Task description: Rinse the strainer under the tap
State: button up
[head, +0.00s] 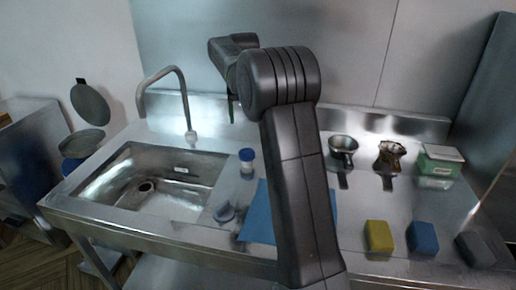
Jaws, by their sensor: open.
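The tap (178,70) is a tall curved metal spout at the back edge of the sink (190,199). No water shows at it. Two small metal vessels with handles stand at the back right of the counter: a silver one (343,144) and a browner one (391,152). I cannot tell which of them is the strainer. My arm crosses the middle of the view and hides most of my gripper. Only a thin dark part of my gripper (231,107) shows, above the counter between the tap and my arm. It is open, and no held thing shows.
A blue-and-white jar (246,162), a grey-blue item (225,213) and a blue cloth (257,217) lie right of the sink. A yellow sponge (379,237), blue sponge (422,238) and grey block (475,250) line the front right. A green-and-white box (438,168) stands behind.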

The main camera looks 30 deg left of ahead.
aim_at(247, 153)
notch_tip(247, 153, down, 14)
jog(key=shift+a+r, duration=0.1)
jog(key=shift+a, duration=0.05)
dwell(0.4)
jog(key=c, duration=1)
